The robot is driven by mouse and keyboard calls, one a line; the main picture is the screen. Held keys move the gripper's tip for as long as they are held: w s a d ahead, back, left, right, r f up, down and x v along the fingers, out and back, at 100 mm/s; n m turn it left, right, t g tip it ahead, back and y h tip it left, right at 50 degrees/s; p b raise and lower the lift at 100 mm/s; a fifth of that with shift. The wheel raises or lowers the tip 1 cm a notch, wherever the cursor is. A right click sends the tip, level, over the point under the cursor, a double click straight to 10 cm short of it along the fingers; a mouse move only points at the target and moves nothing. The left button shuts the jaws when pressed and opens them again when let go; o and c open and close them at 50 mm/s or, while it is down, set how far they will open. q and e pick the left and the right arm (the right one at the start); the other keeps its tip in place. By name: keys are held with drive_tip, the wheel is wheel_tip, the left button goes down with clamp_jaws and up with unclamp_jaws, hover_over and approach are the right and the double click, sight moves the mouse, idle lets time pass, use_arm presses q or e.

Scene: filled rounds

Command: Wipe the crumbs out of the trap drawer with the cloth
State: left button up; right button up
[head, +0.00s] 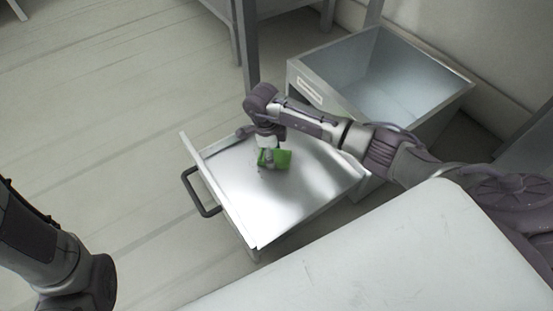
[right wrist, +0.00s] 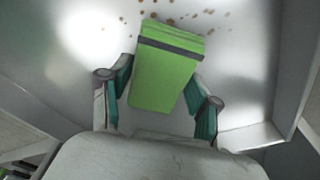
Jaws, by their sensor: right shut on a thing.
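The trap drawer (head: 310,188) is a shallow metal tray, pulled out, with a dark handle (head: 200,192) on its left front. My right gripper (head: 268,157) is over the drawer floor, shut on a green folded cloth (head: 282,159). In the right wrist view the cloth (right wrist: 162,82) sits between the two fingers, with a dark band across it. It is at or close to the drawer floor; contact is hard to tell. Several brown crumbs (right wrist: 171,15) lie on the floor just beyond the cloth. In the head view the crumbs are too small to make out clearly. My left gripper is out of view.
An open metal bin (head: 450,92) with a label stands behind the drawer. A pale flat surface (head: 390,260) fills the bottom right, close to the drawer's near side. Grey furniture legs (head: 247,50) stand at the back. The plank floor (head: 110,110) on the left is clear.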

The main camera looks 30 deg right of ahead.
drive_tip(key=shift+w+a+f+b, duration=0.1)
drive_tip(key=shift+w+f+b, duration=0.05)
drive_tip(key=shift+w+b, duration=0.5)
drive_tip(key=shift+w+a+f+b, duration=0.1)
drive_tip(key=shift+w+f+b, duration=0.05)
drive_tip(key=shift+w+b, duration=0.4)
drive_tip(key=shift+w+a+r+b, duration=0.1)
drive_tip(key=shift+w+b, duration=0.45)
drive_tip(key=shift+w, duration=0.25)
